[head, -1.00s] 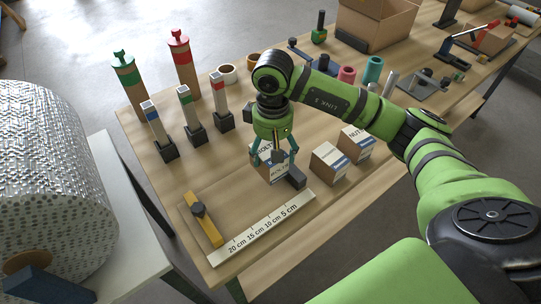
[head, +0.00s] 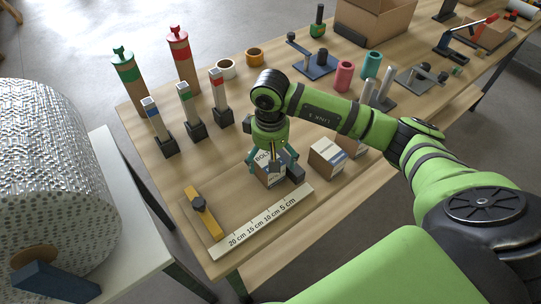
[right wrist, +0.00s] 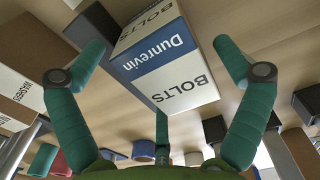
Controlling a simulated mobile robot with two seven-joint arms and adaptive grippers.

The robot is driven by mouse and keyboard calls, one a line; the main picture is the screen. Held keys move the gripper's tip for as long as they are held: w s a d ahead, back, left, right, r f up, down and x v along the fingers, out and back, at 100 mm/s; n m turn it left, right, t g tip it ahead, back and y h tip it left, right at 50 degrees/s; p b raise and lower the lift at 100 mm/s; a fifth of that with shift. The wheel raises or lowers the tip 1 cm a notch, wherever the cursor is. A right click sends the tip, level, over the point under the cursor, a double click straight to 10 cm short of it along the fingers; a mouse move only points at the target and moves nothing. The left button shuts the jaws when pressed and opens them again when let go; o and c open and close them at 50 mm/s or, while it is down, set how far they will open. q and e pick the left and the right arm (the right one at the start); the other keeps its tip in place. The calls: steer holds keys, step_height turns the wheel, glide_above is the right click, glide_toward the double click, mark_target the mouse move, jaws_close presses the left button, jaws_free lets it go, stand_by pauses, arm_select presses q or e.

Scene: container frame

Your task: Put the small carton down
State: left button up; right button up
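The small carton, marked "BOLTS" (head: 268,178), is white and blue with a brown side. It appears to rest on the wooden table just behind the ruler strip (head: 262,222). In the right wrist view the carton (right wrist: 172,65) lies between the spread teal fingers, with gaps visible beside it. My right gripper (head: 272,165) is above and around the carton, open; its fingers hide part of the carton in the head view. The carton's underside is hidden, so its contact with the table cannot be seen directly. My left gripper is not in view.
Two similar cartons (head: 327,158) stand right of the gripper, partly behind my arm. A dark block (head: 295,173) is close to the carton's right. A yellow bar (head: 203,215) lies left of the ruler. Several posts (head: 190,115) stand at the left back. Table between is clear.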

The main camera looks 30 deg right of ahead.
steer(key=shift+r+p, duration=0.25)
steer(key=shift+p, duration=0.05)
steer(key=shift+w+r+b, duration=0.1)
steer(key=shift+r+b, duration=0.2)
steer(key=shift+b, duration=0.1)
step_height(320, 180, up, 11)
steer(key=b, duration=0.3)
steer(key=shift+a, duration=0.1)
